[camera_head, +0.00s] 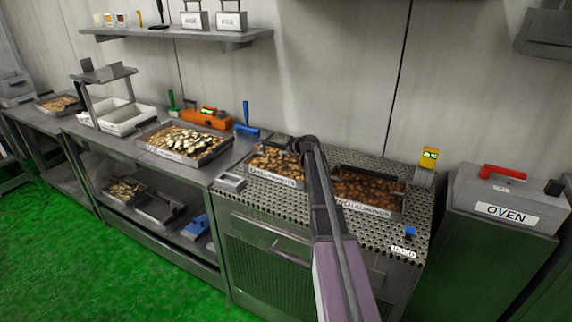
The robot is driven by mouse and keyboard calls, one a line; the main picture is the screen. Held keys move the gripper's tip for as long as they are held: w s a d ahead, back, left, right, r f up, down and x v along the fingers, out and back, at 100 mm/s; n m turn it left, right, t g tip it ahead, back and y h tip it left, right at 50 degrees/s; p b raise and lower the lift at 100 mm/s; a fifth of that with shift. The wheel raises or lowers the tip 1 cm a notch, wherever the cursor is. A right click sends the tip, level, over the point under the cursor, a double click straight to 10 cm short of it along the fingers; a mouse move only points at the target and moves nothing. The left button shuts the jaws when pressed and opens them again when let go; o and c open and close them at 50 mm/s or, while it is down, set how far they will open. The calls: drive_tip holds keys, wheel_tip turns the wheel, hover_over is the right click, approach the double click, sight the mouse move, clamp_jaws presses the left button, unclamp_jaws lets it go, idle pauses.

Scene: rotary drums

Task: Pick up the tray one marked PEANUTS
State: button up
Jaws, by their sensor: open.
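A metal tray of brown nuts (277,181) sits on the perforated metal top; its small front label seems to end in PEANUTS, but I cannot read it surely. To its right, a second tray of darker nuts (372,208) has a label that seems to read ALMONDS. My gripper (298,152) is at the far right corner of the first tray, above or beside it; whether it touches the rim I cannot tell. It is open, and its fingers are small and dark in this view. My arm crosses between the two trays and hides part of both.
A larger tray (185,158) with pale and dark pieces stands on the steel table at left. An orange scale (205,119) and blue tool (246,130) stand behind. A box marked OVEN (505,210) stands at right.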

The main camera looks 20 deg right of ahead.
drive_tip(key=shift+w+a+f, duration=0.15)
drive_tip(key=shift+w+a, duration=0.05)
drive_tip(key=shift+a, duration=0.05)
clamp_jaws()
drive_tip(key=shift+w, duration=0.1)
idle(0.4)
drive_tip(key=shift+w+d+r+p, duration=0.15)
drive_tip(key=shift+w+r+p, duration=0.25)
drive_tip(key=shift+p, duration=0.55)
drive_tip(key=shift+s+r+p, duration=0.1)
drive_tip(key=shift+r+p, duration=0.3)
wheel_tip(320, 180, up, 8)
drive_tip(key=p, duration=0.7)
drive_tip(key=shift+s+d+f, duration=0.1)
drive_tip(key=shift+f, duration=0.05)
